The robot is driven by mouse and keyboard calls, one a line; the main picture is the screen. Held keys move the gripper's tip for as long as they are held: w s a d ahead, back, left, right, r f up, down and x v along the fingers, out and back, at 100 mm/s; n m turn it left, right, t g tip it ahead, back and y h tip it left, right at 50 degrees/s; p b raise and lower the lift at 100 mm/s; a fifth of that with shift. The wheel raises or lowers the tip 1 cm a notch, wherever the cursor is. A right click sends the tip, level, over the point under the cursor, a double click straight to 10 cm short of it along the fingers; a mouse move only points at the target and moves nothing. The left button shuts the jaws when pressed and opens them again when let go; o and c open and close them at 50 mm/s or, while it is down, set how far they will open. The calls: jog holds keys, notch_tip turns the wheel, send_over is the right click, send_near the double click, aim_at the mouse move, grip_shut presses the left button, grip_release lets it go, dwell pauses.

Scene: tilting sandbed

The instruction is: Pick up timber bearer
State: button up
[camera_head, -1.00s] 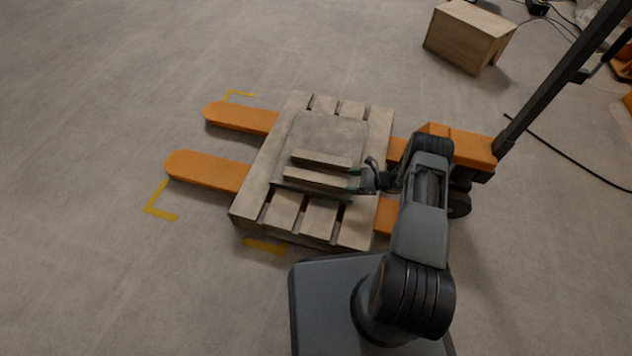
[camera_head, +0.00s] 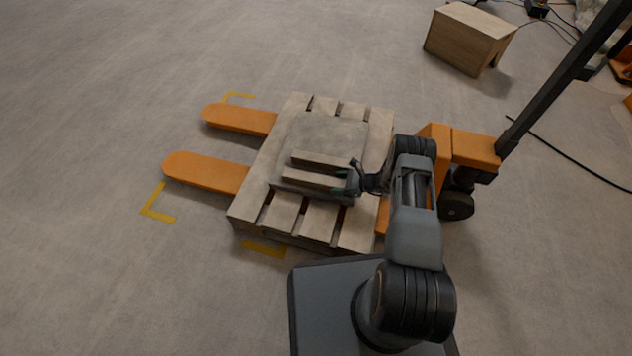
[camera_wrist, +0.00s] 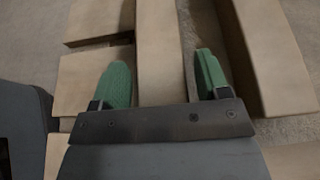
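Two timber bearers lie side by side on a grey slab (camera_head: 330,130) on a wooden pallet: a far bearer (camera_head: 320,160) and a near bearer (camera_head: 311,179). My gripper (camera_head: 347,179) is at the right end of the near bearer. In the wrist view, my gripper (camera_wrist: 164,80) has its two green fingers apart, one on each side of a bearer (camera_wrist: 160,50). Whether either finger touches it I cannot tell. Another bearer (camera_wrist: 270,50) lies right of the right finger.
The slatted pallet (camera_head: 320,220) sits on the orange forks (camera_head: 205,170) of a pallet truck, whose body (camera_head: 473,148) and dark handle stand to the right. A wooden box (camera_head: 465,38) stands at the back right. The floor at left is clear.

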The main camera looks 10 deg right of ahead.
jog(key=c, duration=0.9)
jog(key=shift+c, duration=0.3)
jog(key=shift+r, duration=0.15)
